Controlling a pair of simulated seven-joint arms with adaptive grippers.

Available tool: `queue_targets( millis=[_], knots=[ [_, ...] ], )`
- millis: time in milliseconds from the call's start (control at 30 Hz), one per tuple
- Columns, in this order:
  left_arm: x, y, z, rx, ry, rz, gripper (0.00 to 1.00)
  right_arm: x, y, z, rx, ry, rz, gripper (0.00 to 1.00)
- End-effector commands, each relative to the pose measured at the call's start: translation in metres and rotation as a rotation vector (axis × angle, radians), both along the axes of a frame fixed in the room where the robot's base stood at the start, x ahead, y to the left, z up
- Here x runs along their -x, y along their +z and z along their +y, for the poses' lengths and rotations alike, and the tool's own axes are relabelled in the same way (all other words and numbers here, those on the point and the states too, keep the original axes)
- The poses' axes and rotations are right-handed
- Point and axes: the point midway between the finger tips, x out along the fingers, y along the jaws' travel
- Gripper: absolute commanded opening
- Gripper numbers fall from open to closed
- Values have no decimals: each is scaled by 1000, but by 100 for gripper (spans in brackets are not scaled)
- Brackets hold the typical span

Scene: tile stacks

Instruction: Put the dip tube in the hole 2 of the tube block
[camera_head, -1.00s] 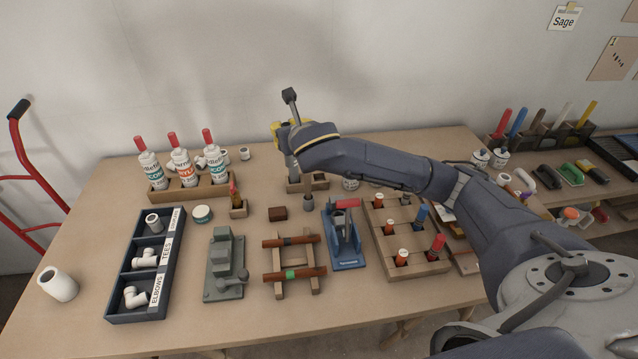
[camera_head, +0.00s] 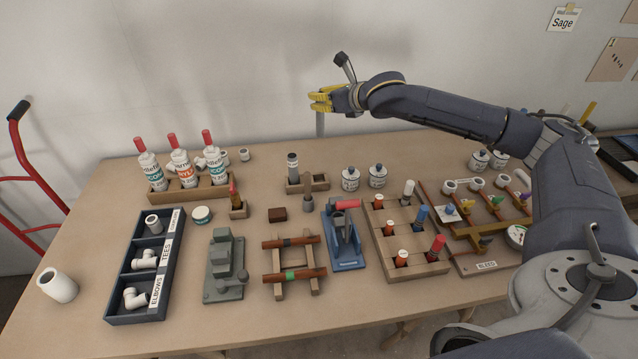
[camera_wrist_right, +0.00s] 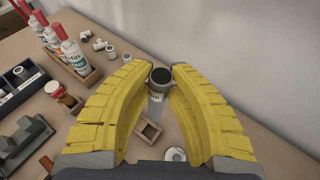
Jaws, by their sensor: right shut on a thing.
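My right gripper (camera_head: 319,101), yellow-fingered, is shut on a slim grey tube, which I take as the dip tube (camera_head: 320,124). It hangs upright below the fingers, high above the back of the table. In the right wrist view a dark round tube end (camera_wrist_right: 161,76) shows between the fingertips (camera_wrist_right: 164,70). No hole numbers are legible. My left gripper is out of view.
Two white lidded jars (camera_head: 350,180) stand right of the small block. A rack (camera_head: 412,268) with several coloured pieces is at right front. Bottles in a wooden holder (camera_head: 192,192) stand at left.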

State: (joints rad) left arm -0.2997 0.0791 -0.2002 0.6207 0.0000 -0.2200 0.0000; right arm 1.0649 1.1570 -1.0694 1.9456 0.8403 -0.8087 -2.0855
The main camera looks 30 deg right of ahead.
Motion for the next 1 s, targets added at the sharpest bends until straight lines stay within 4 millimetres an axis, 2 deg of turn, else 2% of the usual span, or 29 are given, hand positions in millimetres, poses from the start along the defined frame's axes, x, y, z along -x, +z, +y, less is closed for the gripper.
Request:
queue_targets(
  millis=[67, 167, 700, 800, 1000],
  knots=[
    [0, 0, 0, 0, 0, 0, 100, 0, -2, 3, 0, 14, 0, 0],
    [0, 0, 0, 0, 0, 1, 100, 0, -14, 5, -1, 22, 4, 0],
    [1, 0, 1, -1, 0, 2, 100, 1, -126, 5, -2, 21, 5, 0],
    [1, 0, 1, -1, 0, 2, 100, 1, -141, 4, 0, 21, 4, 0],
    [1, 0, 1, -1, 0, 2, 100, 0, -157, 4, 0, 22, 1, 0]
  ],
)
